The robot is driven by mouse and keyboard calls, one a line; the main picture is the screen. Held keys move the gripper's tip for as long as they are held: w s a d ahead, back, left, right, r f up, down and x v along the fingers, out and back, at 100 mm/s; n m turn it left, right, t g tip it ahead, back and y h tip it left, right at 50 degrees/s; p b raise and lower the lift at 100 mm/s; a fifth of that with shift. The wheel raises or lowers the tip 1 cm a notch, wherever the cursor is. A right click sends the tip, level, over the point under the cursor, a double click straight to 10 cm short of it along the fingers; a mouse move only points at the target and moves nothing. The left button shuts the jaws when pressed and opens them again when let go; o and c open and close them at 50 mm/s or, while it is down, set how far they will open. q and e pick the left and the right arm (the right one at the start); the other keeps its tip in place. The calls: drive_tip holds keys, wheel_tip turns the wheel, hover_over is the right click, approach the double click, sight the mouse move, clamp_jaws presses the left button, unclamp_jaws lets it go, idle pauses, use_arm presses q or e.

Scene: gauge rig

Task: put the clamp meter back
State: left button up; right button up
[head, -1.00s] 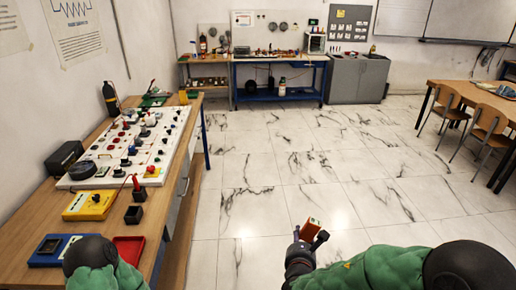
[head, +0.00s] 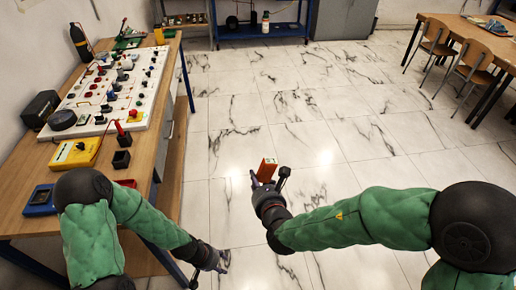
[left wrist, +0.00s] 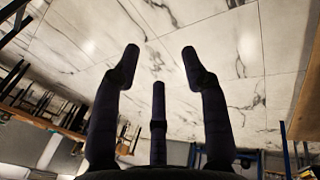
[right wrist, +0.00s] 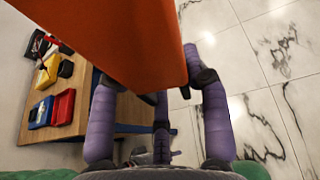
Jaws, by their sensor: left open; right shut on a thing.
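An orange block-like thing, apparently the clamp meter (head: 267,168), is held in my right gripper (head: 265,184) above the open floor, right of the bench. In the right wrist view the orange body (right wrist: 115,38) fills the top, between the fingers; its far end is cut off. My left gripper (head: 222,262) is lower, open and empty, off the bench's front right side. In the left wrist view its fingers (left wrist: 160,60) are spread with only floor and furniture beyond.
The wooden bench (head: 150,100) at left carries a white component board (head: 110,90), a yellow meter (head: 75,153), a blue box (head: 40,200) and a red tray (right wrist: 63,107), partly hidden by my left arm in the head view. The marble floor is clear; chairs (head: 430,40) stand far right.

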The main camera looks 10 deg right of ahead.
use_arm(q)
drive_tip(key=w+d+r+m, duration=0.5)
drive_tip(key=w+r, duration=0.3)
drive_tip(key=r, duration=0.4)
drive_tip(key=w+d+r+m, duration=0.4)
drive_tip(key=w+r, duration=0.4)
drive_tip(key=r, duration=0.4)
wheel_tip(320, 180, up, 25)
drive_tip(key=m, duration=0.8)
hover_over(274, 172)
drive_tip(key=a, duration=0.5)
drive_tip(key=shift+h, duration=0.3)
drive_tip(key=x, duration=1.1)
drive_tip(key=shift+w+d+f, duration=0.15)
drive_tip(key=shift+d+f, duration=0.05)
drive_tip(key=shift+f, duration=0.05)
use_arm(e)
drive_tip(key=shift+r, duration=0.1)
use_arm(q)
clamp_jaws()
drive_tip(key=shift+r, duration=0.1)
use_arm(e)
drive_tip(key=o, duration=1.3)
